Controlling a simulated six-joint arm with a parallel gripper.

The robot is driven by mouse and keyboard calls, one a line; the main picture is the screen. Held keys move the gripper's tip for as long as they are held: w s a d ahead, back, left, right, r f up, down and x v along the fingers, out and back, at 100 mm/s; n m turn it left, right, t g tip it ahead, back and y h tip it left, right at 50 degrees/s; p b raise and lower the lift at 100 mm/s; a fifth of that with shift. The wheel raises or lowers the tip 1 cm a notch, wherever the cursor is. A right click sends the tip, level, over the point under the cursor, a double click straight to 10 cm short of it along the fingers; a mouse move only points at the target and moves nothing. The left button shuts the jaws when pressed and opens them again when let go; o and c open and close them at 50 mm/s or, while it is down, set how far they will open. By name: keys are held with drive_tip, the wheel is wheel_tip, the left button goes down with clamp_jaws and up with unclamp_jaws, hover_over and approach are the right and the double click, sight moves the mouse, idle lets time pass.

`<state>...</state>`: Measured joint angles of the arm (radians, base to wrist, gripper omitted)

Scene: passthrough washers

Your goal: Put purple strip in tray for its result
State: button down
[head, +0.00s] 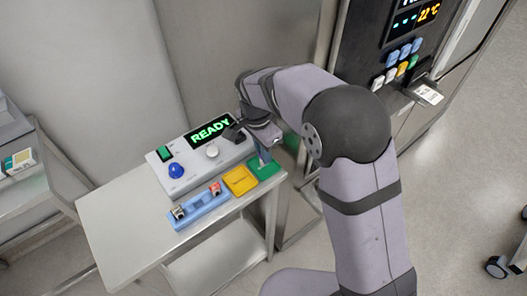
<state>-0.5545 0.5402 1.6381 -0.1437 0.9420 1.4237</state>
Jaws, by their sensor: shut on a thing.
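My gripper (261,136) is at the right end of the console, pointing down over the green tray (267,173). It is shut on a slim, upright bluish-purple piece (265,156), which looks like the purple strip. The fingers partly hide the piece, and I cannot tell whether its lower end touches the tray. A yellow tray (239,181) lies just left of the green one and looks empty. The console (196,163) behind them shows READY in green on its display (211,130).
A blue holder (199,207) with a metallic piece (180,212) and a red piece (214,188) lies left of the yellow tray. The console has a blue knob (176,171). The table's (115,216) left part is clear. A machine with coloured buttons (402,69) stands right.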

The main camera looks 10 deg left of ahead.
drive_tip(key=shift+f, duration=0.35)
drive_tip(key=shift+f, duration=0.2)
drive_tip(key=c, duration=1.8)
unclamp_jaws()
drive_tip(key=shift+r, duration=0.1)
wheel_tip(320, 180, up, 12)
drive_tip(key=s+a+b, duration=0.1)
drive_tip(key=b, duration=0.1)
drive_tip(key=shift+r, duration=0.1)
